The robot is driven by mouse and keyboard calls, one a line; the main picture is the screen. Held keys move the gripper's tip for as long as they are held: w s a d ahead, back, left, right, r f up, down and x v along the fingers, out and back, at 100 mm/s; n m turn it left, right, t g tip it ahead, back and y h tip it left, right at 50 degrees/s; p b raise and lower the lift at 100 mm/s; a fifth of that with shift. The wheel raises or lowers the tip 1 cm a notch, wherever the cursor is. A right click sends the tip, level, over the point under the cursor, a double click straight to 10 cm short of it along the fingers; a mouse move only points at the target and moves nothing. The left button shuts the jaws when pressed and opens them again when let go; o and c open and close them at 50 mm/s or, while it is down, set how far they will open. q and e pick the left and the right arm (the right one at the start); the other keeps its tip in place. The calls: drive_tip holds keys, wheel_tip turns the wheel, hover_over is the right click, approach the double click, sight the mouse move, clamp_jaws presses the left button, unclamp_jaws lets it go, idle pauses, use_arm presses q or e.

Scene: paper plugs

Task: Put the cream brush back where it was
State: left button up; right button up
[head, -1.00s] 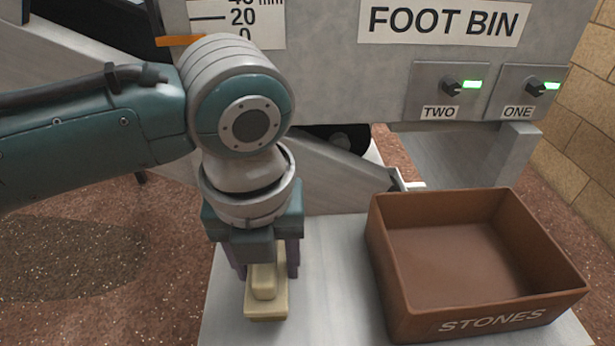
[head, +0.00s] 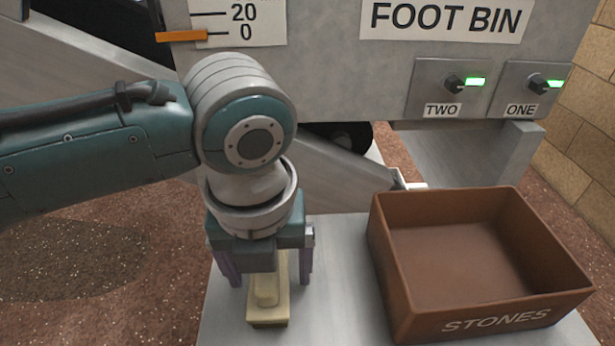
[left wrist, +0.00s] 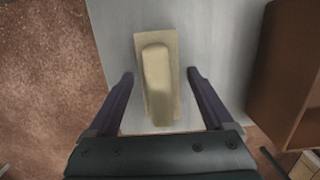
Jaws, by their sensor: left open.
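The cream brush (head: 268,302) lies on the grey metal shelf, left of the brown bin, in the head view. Its upper part is hidden behind my left gripper. In the left wrist view the brush (left wrist: 157,85) lies lengthwise, its raised handle on top of a flat block. My left gripper (head: 265,278) points down above the brush and is open. In the left wrist view its fingers (left wrist: 160,82) stand apart on either side of the brush, with gaps to it. My right gripper is in neither view.
A brown bin (head: 450,325) marked STONES stands on the shelf (head: 340,290) to the right. Behind is a grey machine with a FOOT BIN sign (head: 444,17) and two knobs, TWO (head: 453,83) and ONE (head: 537,80), with green lights lit. Speckled reddish floor lies left of the shelf.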

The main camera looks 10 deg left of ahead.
use_arm(q)
drive_tip(key=r+p, duration=0.1)
drive_tip(key=r, duration=0.2)
drive_tip(key=r+p, duration=0.2)
drive_tip(key=r, duration=0.2)
drive_tip(key=s+r+p, duration=0.1)
drive_tip(key=r, duration=0.3)
drive_tip(key=shift+s+d+p, duration=0.1)
drive_tip(key=shift+d+p, duration=0.1)
drive_tip(key=shift+p, duration=0.1)
drive_tip(key=shift+s+r, duration=0.1)
drive_tip(key=shift+r, duration=0.5)
drive_tip(key=s+d+f+n+t+h, duration=0.15)
drive_tip(key=s+d+n+h, duration=0.4)
drive_tip(key=n, duration=0.75)
drive_tip(key=s+a+n+y, duration=0.2)
drive_tip(key=s+a+n, duration=0.2)
drive_tip(key=a+n, duration=0.3)
drive_tip(key=s+a+f+n+y, duration=0.1)
drive_tip(key=s+a+n+y, duration=0.2)
drive_tip(key=n, duration=0.8)
drive_tip(key=s+a, duration=0.2)
drive_tip(key=a, duration=0.2)
drive_tip(key=shift+s+f+t, duration=0.15)
drive_tip(key=shift+s+t, duration=0.05)
drive_tip(key=shift+t, duration=0.15)
